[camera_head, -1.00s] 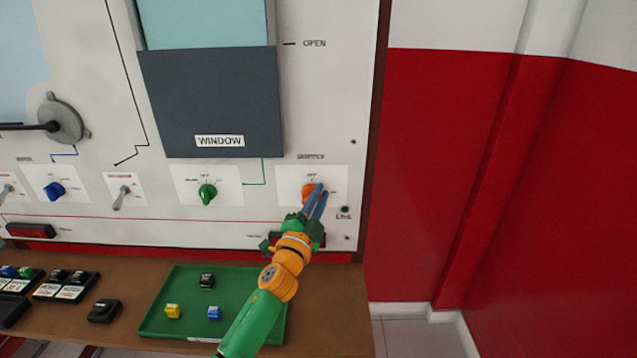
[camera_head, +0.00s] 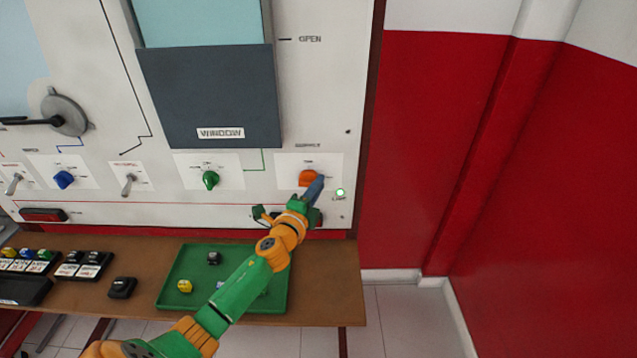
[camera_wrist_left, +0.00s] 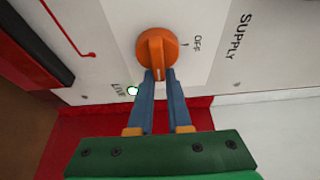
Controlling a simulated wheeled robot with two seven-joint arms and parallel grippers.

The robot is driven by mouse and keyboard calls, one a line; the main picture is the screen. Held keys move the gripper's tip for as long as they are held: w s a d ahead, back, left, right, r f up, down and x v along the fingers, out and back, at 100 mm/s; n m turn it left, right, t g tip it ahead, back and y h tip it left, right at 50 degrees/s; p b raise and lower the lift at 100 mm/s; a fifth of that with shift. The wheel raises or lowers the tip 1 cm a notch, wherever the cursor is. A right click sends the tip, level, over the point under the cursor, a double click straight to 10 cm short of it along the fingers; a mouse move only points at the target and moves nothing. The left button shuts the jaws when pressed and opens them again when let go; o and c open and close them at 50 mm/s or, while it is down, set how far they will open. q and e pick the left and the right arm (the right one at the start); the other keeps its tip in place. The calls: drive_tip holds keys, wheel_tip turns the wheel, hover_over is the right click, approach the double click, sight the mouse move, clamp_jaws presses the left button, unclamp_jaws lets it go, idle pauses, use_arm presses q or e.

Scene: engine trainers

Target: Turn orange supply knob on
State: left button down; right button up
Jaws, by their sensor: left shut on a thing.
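The orange supply knob (camera_head: 308,178) sits on a white label plate under SUPPLY on the panel's right side. My left gripper (camera_head: 321,180) reaches up from the lower left. Its blue fingers (camera_wrist_left: 162,73) are shut on the pointer end of the knob, partly hiding it. The small lamp (camera_head: 340,192) right of and below the knob is lit pale green; it is also bright in the wrist view (camera_wrist_left: 132,91). My right gripper is not in view.
A green knob (camera_head: 210,180) on its own plate stands left of the supply plate. Below is a brown bench (camera_head: 335,295) with a green tray (camera_head: 172,290) holding small blocks, partly under my arm. A red wall (camera_head: 450,130) lies right of the panel.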

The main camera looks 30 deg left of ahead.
use_arm(q)
drive_tip(key=shift+a, duration=0.1)
idle(0.3)
drive_tip(key=c, duration=0.9)
unclamp_jaws()
drive_tip(key=shift+r, duration=0.1)
drive_tip(key=shift+o, duration=0.2)
drive_tip(key=shift+a, duration=0.2)
drive_tip(key=shift+d, duration=0.1)
drive_tip(key=s+d, duration=0.1)
drive_tip(key=s, duration=0.6)
